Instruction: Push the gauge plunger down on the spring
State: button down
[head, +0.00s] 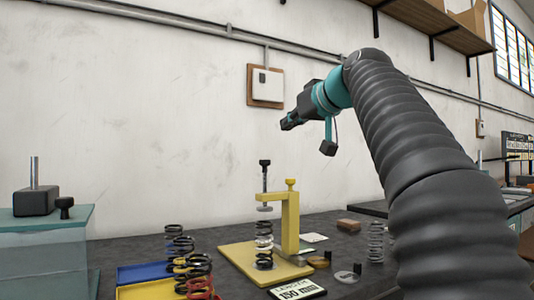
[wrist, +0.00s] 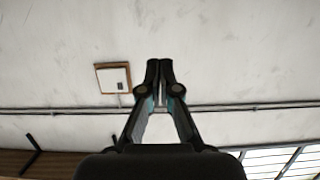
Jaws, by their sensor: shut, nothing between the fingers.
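A yellow gauge stand (head: 291,222) stands on a yellow base plate (head: 236,258) on the dark bench. Its plunger (head: 265,175) is a dark rod with a black knob on top and a light disc (head: 265,209) at its lower end. A dark and white coil spring (head: 264,245) stands upright on the plate, under the plunger. My gripper (head: 285,125) is shut and empty, raised well above the stand and slightly to its right in the head view. In the wrist view my gripper (wrist: 160,66) has its fingertips together, facing the wall. The stand and spring are not in that view.
A label card (head: 298,291) and small parts lie in front and right of the base plate. A glass-like box (head: 45,255) stands far left. A wall box (head: 266,85) hangs behind my gripper.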

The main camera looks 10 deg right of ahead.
jog(key=w+a+f, duration=0.3)
jog(key=w+f, duration=0.3)
jog(key=w, duration=0.3)
jog(key=shift+f, duration=0.25)
dwell(0.4)
jog(key=shift+w, duration=0.1)
